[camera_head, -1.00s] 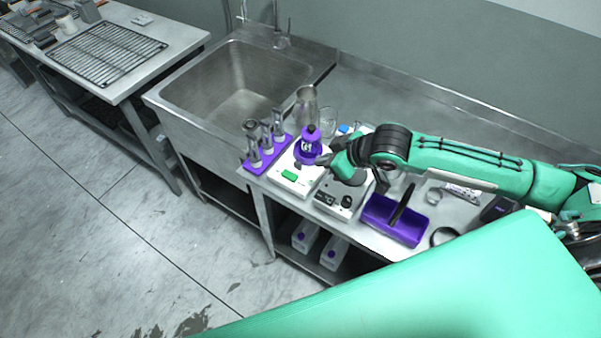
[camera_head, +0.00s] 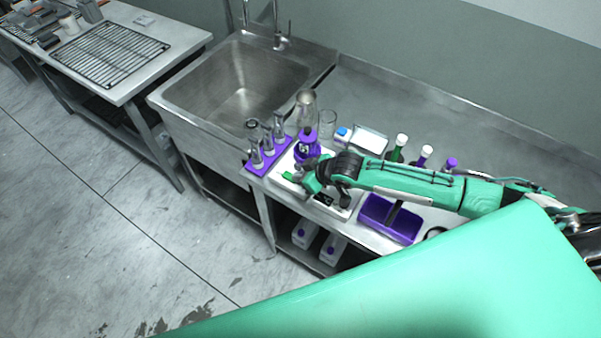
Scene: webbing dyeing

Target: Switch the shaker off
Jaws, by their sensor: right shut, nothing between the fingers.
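A white bench device, which looks like the shaker (camera_head: 283,162), stands on the steel counter with a purple holder (camera_head: 307,149) on top. A green patch (camera_head: 288,177) shows at its front; I cannot tell whether it is a switch or a display. My right gripper (camera_head: 303,183) is shut and empty, low at the front right of this device. Whether it touches the device is not clear. My right arm covers most of the neighbouring white unit with a dark knob. My left gripper is not in view.
A glass beaker (camera_head: 328,124) and capped bottles (camera_head: 399,147) stand behind my arm. A purple tray (camera_head: 377,208) sits at the counter's front, right of the gripper.

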